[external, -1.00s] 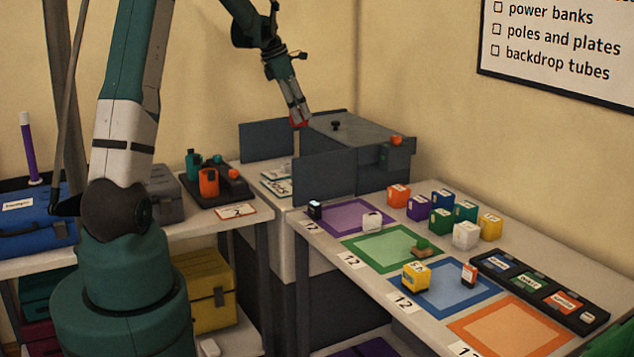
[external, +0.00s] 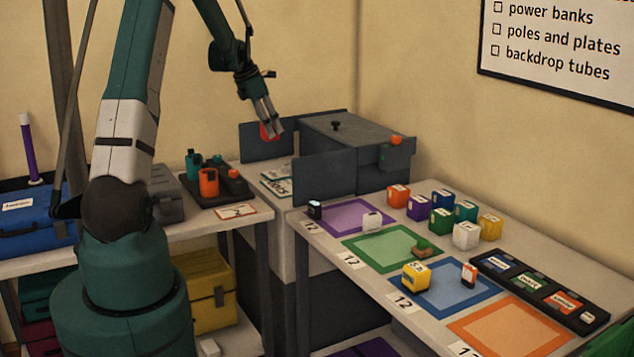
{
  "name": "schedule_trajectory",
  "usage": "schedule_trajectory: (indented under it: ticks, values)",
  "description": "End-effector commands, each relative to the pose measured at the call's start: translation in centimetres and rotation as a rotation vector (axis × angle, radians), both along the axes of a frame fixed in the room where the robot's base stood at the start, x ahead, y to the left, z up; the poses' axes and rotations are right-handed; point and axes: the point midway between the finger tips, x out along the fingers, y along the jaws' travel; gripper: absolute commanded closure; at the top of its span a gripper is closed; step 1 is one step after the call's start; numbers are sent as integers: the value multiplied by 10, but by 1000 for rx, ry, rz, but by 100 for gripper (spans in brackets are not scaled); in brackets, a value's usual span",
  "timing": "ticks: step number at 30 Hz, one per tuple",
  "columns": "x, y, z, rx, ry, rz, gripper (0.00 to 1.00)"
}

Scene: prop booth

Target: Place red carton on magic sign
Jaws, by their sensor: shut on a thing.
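My gripper (external: 273,133) is shut on the red carton (external: 265,131). It holds the carton in the air, in front of a dark grey upright panel at the back. The fingers hide part of the carton. Printed signs (external: 276,187) lie below it, between the left bench and the dark panels. Their lettering is too small to read surely, so I cannot tell which one is the magic sign.
Dark panels (external: 325,180) and a grey box (external: 365,133) stand close to the right of my gripper. A black tray (external: 225,200) with orange and teal items is at left. Coloured cubes and mats fill the right table (external: 560,255).

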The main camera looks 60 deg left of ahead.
Motion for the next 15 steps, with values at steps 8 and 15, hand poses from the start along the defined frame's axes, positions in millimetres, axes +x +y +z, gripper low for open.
schedule_trajectory:
  ticks: [8, 15]
  values:
    - [0, 0, -32, 0, 0, 0, 81]
    - [0, 0, -35, 0, 0, 0, 81]
